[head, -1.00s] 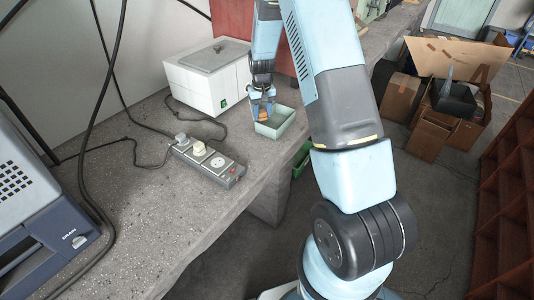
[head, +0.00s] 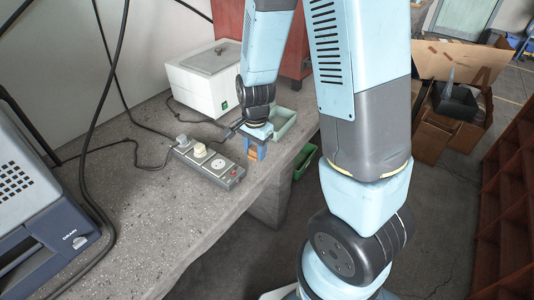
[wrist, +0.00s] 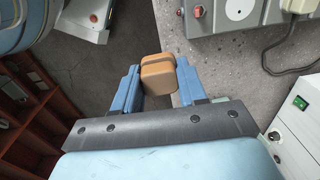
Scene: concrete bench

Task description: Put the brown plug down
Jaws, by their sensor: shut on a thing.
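The brown plug (wrist: 158,75) is between the two fingers of my gripper (wrist: 157,88) in the wrist view, near the fingertips. My gripper is shut on it. In the head view my gripper (head: 255,148) points down over the bench near its front edge, right of the power strip, and the plug (head: 252,154) shows only in part between the fingers. I cannot tell its exact height above the bench.
The grey power strip (head: 222,168) holds a grey plug and a cream plug (head: 200,150); one round socket is bare. A green tray (head: 283,117) stands behind my gripper, near a white box (head: 190,85). The concrete bench (head: 175,225) is clear in front.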

